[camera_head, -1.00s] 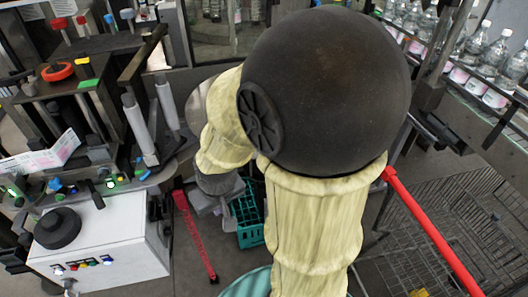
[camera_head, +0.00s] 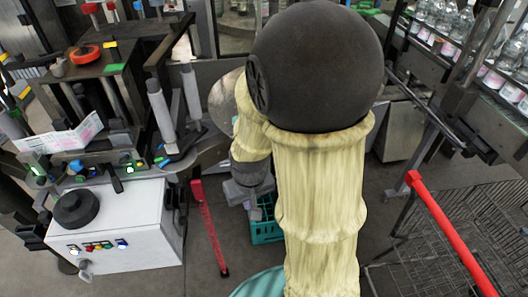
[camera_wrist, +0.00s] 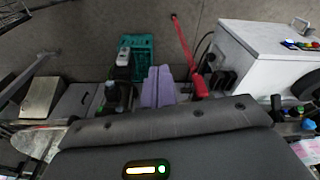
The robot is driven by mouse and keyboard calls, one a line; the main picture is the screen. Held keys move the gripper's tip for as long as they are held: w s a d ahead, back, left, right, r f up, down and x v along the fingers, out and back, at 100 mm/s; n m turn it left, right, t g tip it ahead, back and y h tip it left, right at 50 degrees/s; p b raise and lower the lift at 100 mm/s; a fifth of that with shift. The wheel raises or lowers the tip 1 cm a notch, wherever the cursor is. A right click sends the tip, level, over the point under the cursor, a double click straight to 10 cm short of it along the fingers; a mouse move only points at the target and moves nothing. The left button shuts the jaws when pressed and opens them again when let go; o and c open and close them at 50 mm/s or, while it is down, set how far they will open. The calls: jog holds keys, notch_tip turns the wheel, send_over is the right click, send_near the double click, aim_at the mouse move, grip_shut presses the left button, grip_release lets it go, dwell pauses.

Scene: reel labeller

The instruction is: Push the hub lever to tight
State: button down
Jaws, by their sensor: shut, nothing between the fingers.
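The reel labeller (camera_head: 106,66) stands at the left of the head view, with dark plates, grey rollers and an orange-red ring on top. I cannot make out the hub lever with certainty in either view. My gripper (camera_head: 250,192) hangs low in the head view, partly covered by my own arm, to the right of the labeller and apart from it. In the wrist view my gripper (camera_wrist: 158,70) shows as two pale purple fingers side by side, shut and empty, pointing over the floor.
A white cabinet (camera_head: 135,232) with coloured buttons and a black round knob stands below the labeller. A green crate (camera_head: 265,232) and a red perforated post (camera_head: 208,230) are near my gripper. A red bar (camera_head: 450,235), a wire cart and bottle shelves are at the right.

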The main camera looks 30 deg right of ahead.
jog(key=w+d+f+h+b, duration=0.3)
jog(key=d+f+b, duration=0.1)
jog(key=f, duration=0.3)
jog(key=w+d+f+n+g+h+b, duration=0.1)
jog(key=w+d+f+h+b, duration=0.15)
jog(key=d+f, duration=0.35)
jog(key=w+d+f+h+b, duration=0.25)
jog(key=f+b, duration=0.25)
jog(key=f, duration=0.3)
jog(key=w+r+n+t+h+b, duration=0.3)
jog(key=w+r+t+h+b, duration=0.15)
jog(key=w, duration=0.35)
jog(key=w+a+r+n+t+h+b, duration=0.2)
jog(key=w+a+r+n+t, duration=0.1)
jog(key=w+a+r+t, duration=0.2)
jog(key=a+r, duration=0.1)
jog(key=a, duration=0.1)
jog(key=shift+w+a+r+b, duration=0.25)
jog(key=shift+a+b, duration=0.05)
jog(key=shift+b, duration=0.05)
jog(key=shift+d, duration=0.1)
